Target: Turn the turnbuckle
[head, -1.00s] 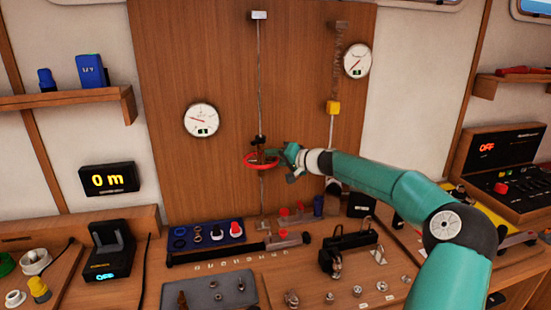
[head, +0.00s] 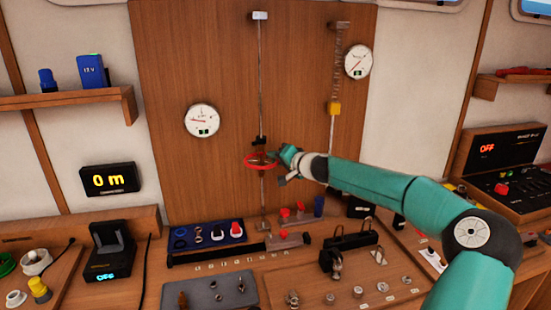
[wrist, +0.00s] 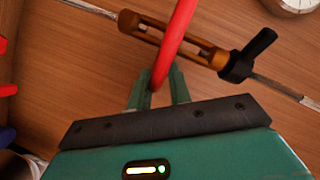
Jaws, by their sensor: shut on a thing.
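The turnbuckle hangs upright on a thin rod in front of the wooden wall panel. In the wrist view the turnbuckle's brass-coloured body (wrist: 172,40) runs diagonally, with a black lever piece (wrist: 250,55) at one end. The fingers partly hide the gripped part of the rim.
Round gauges hang left (head: 202,120) and upper right (head: 358,60) of the rod. The bench below holds a blue tray (head: 207,234) and a black clamp-like fixture (head: 348,243).

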